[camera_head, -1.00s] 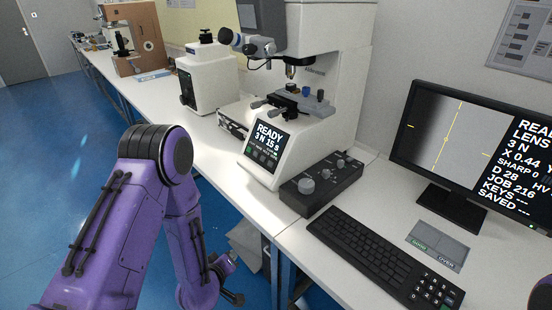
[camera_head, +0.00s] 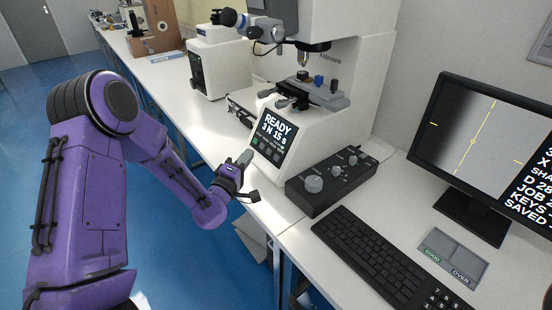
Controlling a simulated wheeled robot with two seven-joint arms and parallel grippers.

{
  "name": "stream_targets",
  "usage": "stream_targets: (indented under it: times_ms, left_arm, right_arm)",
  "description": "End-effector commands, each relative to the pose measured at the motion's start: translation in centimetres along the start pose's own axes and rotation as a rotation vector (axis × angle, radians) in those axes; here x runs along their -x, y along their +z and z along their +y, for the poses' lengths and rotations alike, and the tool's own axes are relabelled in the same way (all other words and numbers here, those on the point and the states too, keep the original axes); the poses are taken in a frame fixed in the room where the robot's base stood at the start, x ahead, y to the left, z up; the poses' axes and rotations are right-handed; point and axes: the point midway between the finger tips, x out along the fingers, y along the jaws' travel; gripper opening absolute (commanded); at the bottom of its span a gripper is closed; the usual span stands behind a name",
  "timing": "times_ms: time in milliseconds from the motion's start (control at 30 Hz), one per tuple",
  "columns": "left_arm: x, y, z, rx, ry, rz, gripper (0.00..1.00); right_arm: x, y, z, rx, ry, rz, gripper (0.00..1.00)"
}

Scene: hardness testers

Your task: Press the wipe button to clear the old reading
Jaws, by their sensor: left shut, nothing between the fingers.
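The hardness tester (camera_head: 335,125) stands on the bench, with a tilted front panel (camera_head: 272,138) reading "READY 3 N 15 S". A row of small keys (camera_head: 268,148) lies under the reading, one of them greenish; their labels are too small to read, so I cannot tell which is the wipe button. My left gripper (camera_head: 245,158) is shut and empty, its tip just left of and below the panel's lower left edge. Whether it touches the panel I cannot tell. My right gripper is not in view.
A black control box with knobs (camera_head: 322,184) sits right of the panel. A keyboard (camera_head: 365,258), a pad marked GOOD and OVER (camera_head: 454,256) and a monitor (camera_head: 480,150) are further right. A second white tester (camera_head: 222,65) stands behind on the left.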

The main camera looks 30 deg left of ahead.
Motion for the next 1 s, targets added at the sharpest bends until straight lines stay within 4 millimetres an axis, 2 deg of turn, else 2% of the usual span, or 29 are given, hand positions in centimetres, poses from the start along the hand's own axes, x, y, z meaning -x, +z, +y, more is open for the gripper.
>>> stream_targets:
  times_ms: [200, 533, 1000]
  left_arm:
    - [-1.9, 1.5, -2.0, -0.002, -0.001, 0.0, 0.0]
    - [-4.9, 3.6, -4.1, -0.002, -0.001, 0.002, 0.0]
    - [-5.6, 4.0, -4.3, -0.001, -0.002, 0.003, 0.0]
  right_arm:
    - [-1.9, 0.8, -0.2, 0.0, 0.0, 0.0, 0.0]
    - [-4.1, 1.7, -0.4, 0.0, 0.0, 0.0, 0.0]
    - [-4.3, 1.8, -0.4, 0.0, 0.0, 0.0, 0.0]
